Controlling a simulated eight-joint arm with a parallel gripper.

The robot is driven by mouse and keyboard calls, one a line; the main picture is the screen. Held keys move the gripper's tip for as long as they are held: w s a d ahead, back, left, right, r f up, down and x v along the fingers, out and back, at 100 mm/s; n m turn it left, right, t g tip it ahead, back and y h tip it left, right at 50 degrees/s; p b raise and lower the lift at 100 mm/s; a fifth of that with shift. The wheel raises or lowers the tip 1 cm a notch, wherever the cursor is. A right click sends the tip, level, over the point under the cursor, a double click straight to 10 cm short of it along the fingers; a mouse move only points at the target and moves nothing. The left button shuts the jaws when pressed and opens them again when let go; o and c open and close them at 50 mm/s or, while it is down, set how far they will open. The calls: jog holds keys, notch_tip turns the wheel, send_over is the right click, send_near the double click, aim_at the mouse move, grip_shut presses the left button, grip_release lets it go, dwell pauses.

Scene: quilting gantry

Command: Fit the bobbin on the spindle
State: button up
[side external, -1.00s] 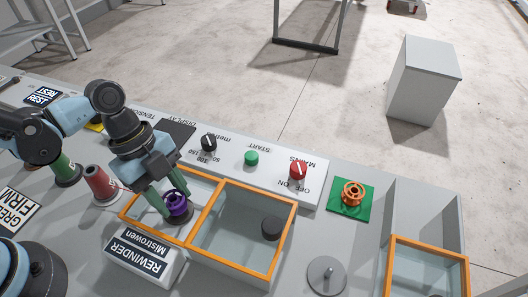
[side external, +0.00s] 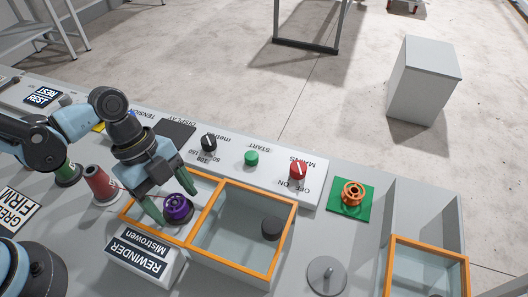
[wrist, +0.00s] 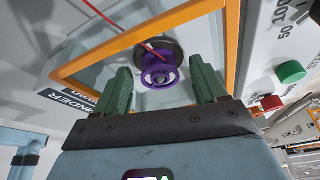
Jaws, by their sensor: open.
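The purple bobbin (side external: 178,208) sits in the left compartment of an orange-framed clear box, over a dark round base that also shows in the wrist view behind the bobbin (wrist: 160,79). Whether a spindle passes fully through it, I cannot tell. My gripper (side external: 170,192) is open; its green fingers are apart, either side of and slightly back from the bobbin. In the wrist view the fingers (wrist: 163,86) flank the bobbin without touching it. A grey disc with an upright peg (side external: 327,275) stands front right.
The orange frame (side external: 213,203) surrounds the bobbin closely. A black disc (side external: 271,228) lies in the right compartment. The control panel (side external: 235,163) with knobs runs behind. Red (side external: 100,184) and green thread cones stand left. A red strand crosses the wrist view.

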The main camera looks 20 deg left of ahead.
jog(key=shift+r, duration=0.1)
jog(key=v, duration=1.2)
jog(key=shift+a, duration=0.1)
dwell(0.4)
jog(key=w+a+n+t+y, duration=0.3)
jog(key=a+n+t, duration=0.5)
jog(key=n, duration=1.3)
jog(key=a, duration=0.4)
jog(key=shift+r+y, duration=0.2)
jog(key=shift+y, duration=0.2)
jog(key=shift+w+a, duration=0.15)
jog(key=shift+c, duration=0.3)
